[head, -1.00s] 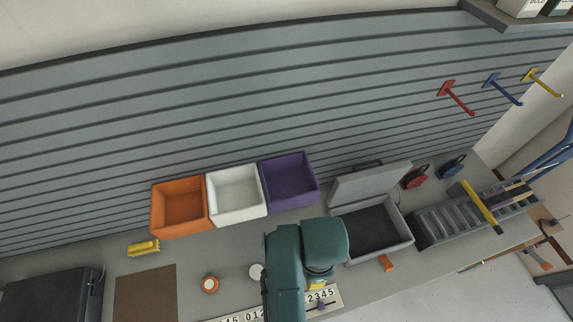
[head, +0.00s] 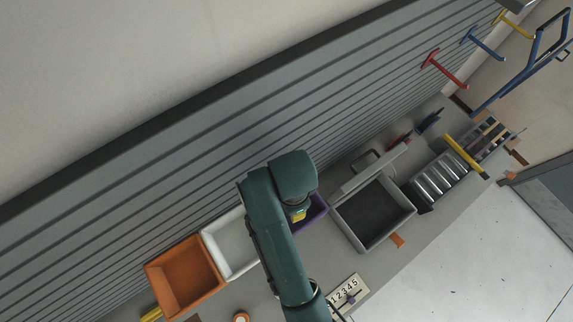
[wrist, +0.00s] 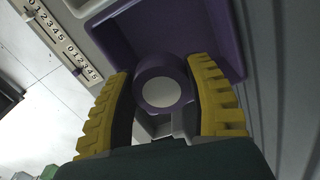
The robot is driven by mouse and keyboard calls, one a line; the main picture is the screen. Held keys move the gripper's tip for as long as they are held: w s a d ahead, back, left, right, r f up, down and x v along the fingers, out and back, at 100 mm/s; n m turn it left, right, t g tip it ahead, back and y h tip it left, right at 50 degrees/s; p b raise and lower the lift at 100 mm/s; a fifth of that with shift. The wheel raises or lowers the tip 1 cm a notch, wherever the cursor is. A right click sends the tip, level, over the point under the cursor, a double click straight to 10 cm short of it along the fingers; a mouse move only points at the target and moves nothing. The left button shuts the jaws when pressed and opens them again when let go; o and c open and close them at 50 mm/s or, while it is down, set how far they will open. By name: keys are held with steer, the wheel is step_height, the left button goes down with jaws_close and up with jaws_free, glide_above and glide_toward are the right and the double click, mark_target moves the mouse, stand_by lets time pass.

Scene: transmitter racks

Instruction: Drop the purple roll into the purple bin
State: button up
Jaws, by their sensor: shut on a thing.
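My gripper (wrist: 160,78) is shut on the purple roll (wrist: 160,72), with one yellow finger on each side of it. The roll's round white end faces the wrist camera. The purple bin (wrist: 232,62) lies beyond the roll in the wrist view, its open inside showing, and the roll overlaps its near edge. In the head view my gripper (head: 299,215) is at the purple bin (head: 318,208), which is mostly hidden behind my arm. The roll cannot be made out there, and I cannot tell its height over the bin.
The white bin (head: 228,244) and orange bin (head: 183,277) stand in a row to the left of the purple one. An open grey case (head: 372,212) is close on the right. The slatted wall (head: 190,170) rises behind. A number strip (head: 347,296) lies on the bench.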

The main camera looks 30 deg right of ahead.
steer(key=shift+f, duration=2.15)
steer(key=o, duration=1.2)
steer(key=shift+r, duration=6)
